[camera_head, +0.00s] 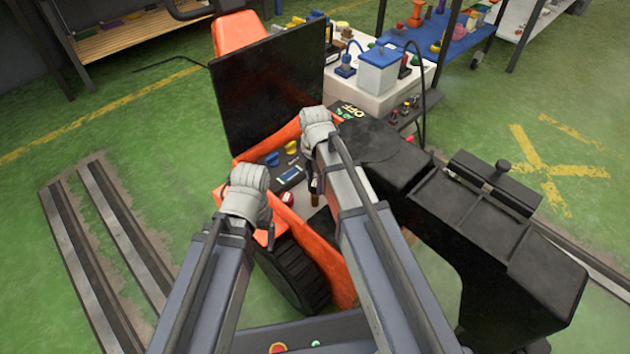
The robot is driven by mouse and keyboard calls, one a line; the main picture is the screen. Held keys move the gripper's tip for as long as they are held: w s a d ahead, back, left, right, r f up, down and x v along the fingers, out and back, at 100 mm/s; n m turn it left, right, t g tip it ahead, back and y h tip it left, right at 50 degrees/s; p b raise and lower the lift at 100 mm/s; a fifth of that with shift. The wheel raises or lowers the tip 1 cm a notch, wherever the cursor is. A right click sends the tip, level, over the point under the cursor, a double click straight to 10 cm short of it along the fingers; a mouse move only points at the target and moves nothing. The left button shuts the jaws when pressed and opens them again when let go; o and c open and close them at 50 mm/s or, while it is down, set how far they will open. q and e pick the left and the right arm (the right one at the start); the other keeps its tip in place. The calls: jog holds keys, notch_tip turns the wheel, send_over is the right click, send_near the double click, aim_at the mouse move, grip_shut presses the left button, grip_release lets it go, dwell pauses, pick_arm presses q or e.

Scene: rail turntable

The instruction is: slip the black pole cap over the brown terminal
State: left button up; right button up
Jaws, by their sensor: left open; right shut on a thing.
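My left gripper (268,234) is at the front of the orange vehicle, mostly hidden below its pale padded wrist. It is open. My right gripper (314,184) points down over the vehicle's open bay, to the right of my left one, and is largely covered by its own wrist and arm. It is shut on a small dark thing, which fits the black pole cap, but its shape is hard to make out.
The orange vehicle (338,262) has a dark raised panel (268,85) behind the bay. Blue and yellow caps (272,159) sit in the bay. A white cart (372,98) carries a blue-lidded box (379,68). Metal rails (105,240) lie at left; green floor is free there.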

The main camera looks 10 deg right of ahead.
aim_at(315, 193)
jog(key=shift+f+b, duration=2.1)
jog(key=shift+f, duration=0.3)
jog(key=shift+f, duration=0.15)
jog(key=o, duration=1.3)
jog(key=shift+c, duration=0.2)
notch_tip(315, 193, up, 8)
jog(key=p, duration=0.7)
jog(key=shift+p, duration=0.3)
jog(key=shift+f, duration=0.1)
jog(key=shift+f, duration=0.15)
